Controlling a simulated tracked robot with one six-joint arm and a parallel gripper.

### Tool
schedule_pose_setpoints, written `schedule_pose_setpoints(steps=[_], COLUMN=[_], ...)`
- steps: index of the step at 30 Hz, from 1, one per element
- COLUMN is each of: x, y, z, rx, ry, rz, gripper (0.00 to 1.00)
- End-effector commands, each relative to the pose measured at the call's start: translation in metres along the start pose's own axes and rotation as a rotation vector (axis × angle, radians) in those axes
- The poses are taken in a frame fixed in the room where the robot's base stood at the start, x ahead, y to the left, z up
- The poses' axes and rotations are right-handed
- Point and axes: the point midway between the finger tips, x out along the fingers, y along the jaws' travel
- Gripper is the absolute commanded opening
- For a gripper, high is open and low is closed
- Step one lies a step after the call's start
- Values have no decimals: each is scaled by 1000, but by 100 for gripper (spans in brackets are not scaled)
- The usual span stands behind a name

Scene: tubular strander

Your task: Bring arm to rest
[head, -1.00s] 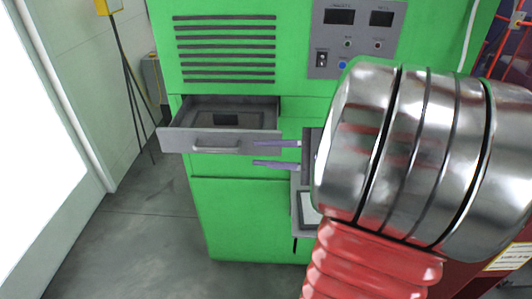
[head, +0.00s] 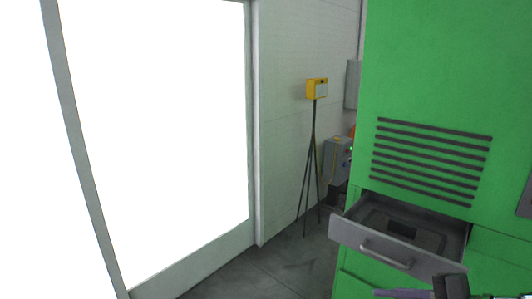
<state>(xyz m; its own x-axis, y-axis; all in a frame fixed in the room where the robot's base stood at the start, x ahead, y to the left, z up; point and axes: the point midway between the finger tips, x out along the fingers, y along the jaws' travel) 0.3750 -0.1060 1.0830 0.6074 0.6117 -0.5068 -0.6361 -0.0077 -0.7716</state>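My gripper (head: 400,293) shows only in part at the bottom right edge of the head view. One purple finger and a dark piece of its body are visible in front of the open drawer's lower side. The other finger is cut off by the frame, so its opening is hidden. Nothing is seen held in the visible part.
The green cabinet (head: 425,70) stands at the right, with its grey drawer (head: 400,252) pulled out. A dark item (head: 402,232) lies in the drawer. A yellow box on a tripod (head: 316,89) stands by the wall. The floor (head: 285,270) left of the cabinet is clear.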

Motion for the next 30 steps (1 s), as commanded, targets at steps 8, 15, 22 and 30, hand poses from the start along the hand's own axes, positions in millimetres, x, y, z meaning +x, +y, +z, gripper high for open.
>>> schedule_pose_setpoints(steps=[8, 15, 22, 30], x=[30, 37, 34, 26], y=[32, 55, 68, 65], z=[54, 82, 98, 111], rx=[-237, -471, -723, -1043], ry=[-21, -5, 37, 113], rz=[286, 487, 635, 745], gripper=[28, 28, 28, 28])
